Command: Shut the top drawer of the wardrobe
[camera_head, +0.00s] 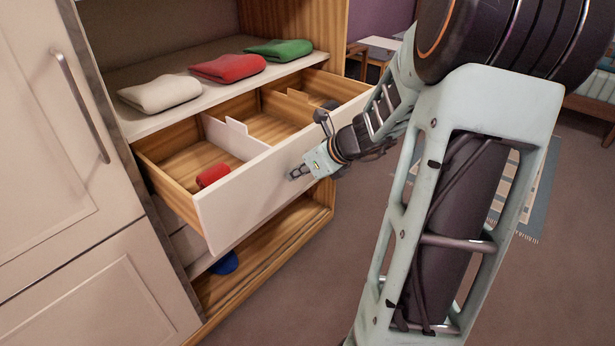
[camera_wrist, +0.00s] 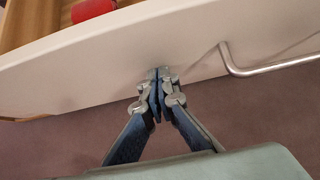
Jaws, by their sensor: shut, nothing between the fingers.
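The top drawer (camera_head: 250,190) of the wardrobe (camera_head: 322,60) stands pulled out, with a white front and wooden inner walls. A red rolled item (camera_head: 212,174) lies in its left compartment, and it also shows in the wrist view (camera_wrist: 92,9). My gripper (camera_head: 292,177) is shut and empty at the drawer's front face, right of its middle. In the wrist view the closed fingertips (camera_wrist: 158,72) are at the white drawer front (camera_wrist: 120,65). I cannot tell whether they touch it. A metal bar handle (camera_wrist: 265,70) is to their right.
Folded cloths in white (camera_head: 160,93), red (camera_head: 228,68) and green (camera_head: 279,50) lie on the shelf above. A closed door (camera_head: 50,150) with a bar handle is at left. A blue item (camera_head: 225,263) lies below the drawer. Open floor is in front.

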